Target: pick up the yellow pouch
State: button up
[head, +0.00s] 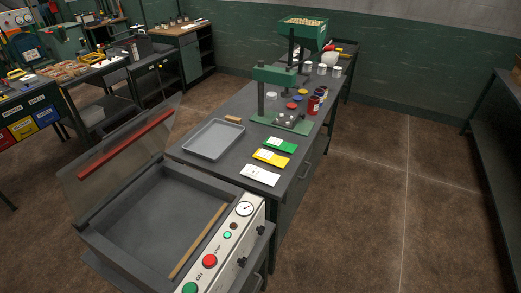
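The yellow pouch (270,158) lies flat on the dark workbench, with a white label on its left part. It lies between a green pouch (281,145) behind it and a white pouch (260,175) in front of it. All three lie near the bench's right edge, apart from one another. My gripper is not in view.
A grey tray (213,155) lies left of the pouches. A green press (279,118) stands behind them, with a red jar (313,105) and small coloured lids nearby. An open-lidded machine (150,225) stands in front. The floor (375,200) to the right is clear.

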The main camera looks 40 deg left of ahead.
aim_at(268, 157)
jog(key=i+u, duration=0.45)
jog(key=i, duration=0.35)
jog(key=i+l+u, duration=0.2)
jog(key=i+u, duration=0.25)
jog(key=i, duration=0.3)
jog(key=i+u, duration=0.3)
jog(key=u, duration=0.2)
jog(key=i+u, duration=0.25)
jog(key=u, duration=0.25)
jog(key=i+l+u, duration=0.15)
jog(key=i+u, duration=0.15)
jog(key=u, duration=0.2)
jog(key=i+l+u, duration=0.2)
jog(key=u, duration=0.3)
